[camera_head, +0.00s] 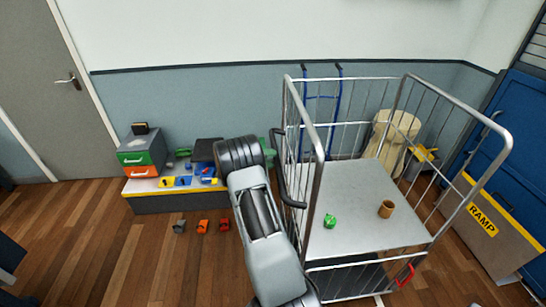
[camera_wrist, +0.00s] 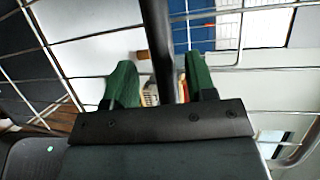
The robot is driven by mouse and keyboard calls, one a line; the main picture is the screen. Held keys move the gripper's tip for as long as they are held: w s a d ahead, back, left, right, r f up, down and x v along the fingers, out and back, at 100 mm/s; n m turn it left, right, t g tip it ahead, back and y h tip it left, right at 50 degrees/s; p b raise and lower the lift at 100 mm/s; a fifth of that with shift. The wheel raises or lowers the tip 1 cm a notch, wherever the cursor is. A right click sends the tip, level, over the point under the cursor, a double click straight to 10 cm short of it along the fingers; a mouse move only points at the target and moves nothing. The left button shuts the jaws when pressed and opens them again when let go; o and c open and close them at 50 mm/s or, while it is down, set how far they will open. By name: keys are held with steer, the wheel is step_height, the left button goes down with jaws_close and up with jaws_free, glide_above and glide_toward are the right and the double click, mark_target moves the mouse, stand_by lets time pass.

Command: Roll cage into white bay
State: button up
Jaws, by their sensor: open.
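The wire roll cage (camera_head: 370,205) stands right of centre in the head view, with a grey deck carrying a green item (camera_head: 330,221) and a brown cup (camera_head: 386,209). A black handle (camera_head: 283,180) is on its left side. My gripper (camera_wrist: 160,78) is at that side, with green fingers apart. In the wrist view, a dark bar (camera_wrist: 157,40) passes between the fingers; contact cannot be told. In the head view my arm hides most of the gripper. A short white floor mark (camera_head: 378,300) shows at the bottom edge; I cannot tell whether it belongs to the white bay.
A low bench (camera_head: 180,202) with drawers and coloured bins stands left, with small coloured items on the floor before it. A blue hand truck (camera_head: 338,95) and a beige sack-like object (camera_head: 399,130) stand behind the cage. A RAMP board (camera_head: 482,220) leans at right.

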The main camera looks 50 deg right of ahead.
steer(key=shift+x, duration=0.85)
steer(key=shift+c, duration=0.3)
steer(key=shift+f, duration=0.1)
jaws_close()
steer(key=shift+f, duration=0.1)
